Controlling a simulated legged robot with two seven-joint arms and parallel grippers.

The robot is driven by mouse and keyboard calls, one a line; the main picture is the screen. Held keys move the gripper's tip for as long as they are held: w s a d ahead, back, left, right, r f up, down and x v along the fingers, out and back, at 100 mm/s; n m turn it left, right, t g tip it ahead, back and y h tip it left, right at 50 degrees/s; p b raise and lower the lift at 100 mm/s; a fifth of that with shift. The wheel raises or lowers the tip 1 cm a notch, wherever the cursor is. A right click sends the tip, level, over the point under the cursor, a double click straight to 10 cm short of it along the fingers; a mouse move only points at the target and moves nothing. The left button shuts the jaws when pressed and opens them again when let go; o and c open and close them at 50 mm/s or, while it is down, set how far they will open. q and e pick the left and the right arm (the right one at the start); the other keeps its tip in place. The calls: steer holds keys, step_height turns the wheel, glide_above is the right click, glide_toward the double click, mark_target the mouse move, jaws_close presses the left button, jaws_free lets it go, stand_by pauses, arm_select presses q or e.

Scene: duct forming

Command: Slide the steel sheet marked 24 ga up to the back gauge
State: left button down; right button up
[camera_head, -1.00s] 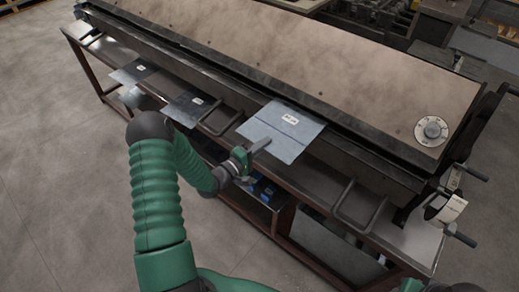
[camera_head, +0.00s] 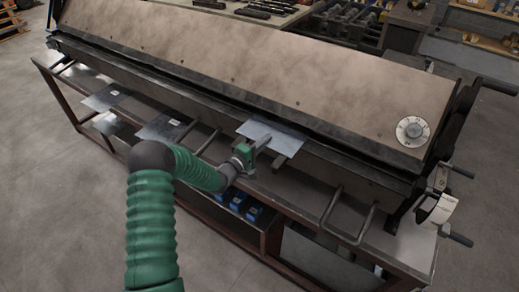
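A light grey steel sheet (camera_head: 287,137) lies at the front of the long bending machine (camera_head: 290,70). Its far part is out of sight under the machine's dark front beam, and no label shows on the part in view. My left gripper (camera_head: 262,143) is at the near edge of this sheet, with its fingers over or against it. I cannot tell whether the fingers are closed on it. The back gauge cannot be made out. My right gripper is not in view.
A bar handle (camera_head: 325,212) juts out to the right. A dial (camera_head: 412,131) is on top.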

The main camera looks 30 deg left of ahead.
arm_select(q)
steer(key=shift+w+d+r, duration=0.1)
steer(key=shift+w+d, duration=0.15)
steer(key=shift+w, duration=0.35)
steer(key=shift+a, duration=0.15)
steer(key=shift+f+b, duration=0.25)
steer(key=shift+b, duration=0.2)
steer(key=c, duration=1.6)
jaws_free()
steer(key=shift+f, duration=0.1)
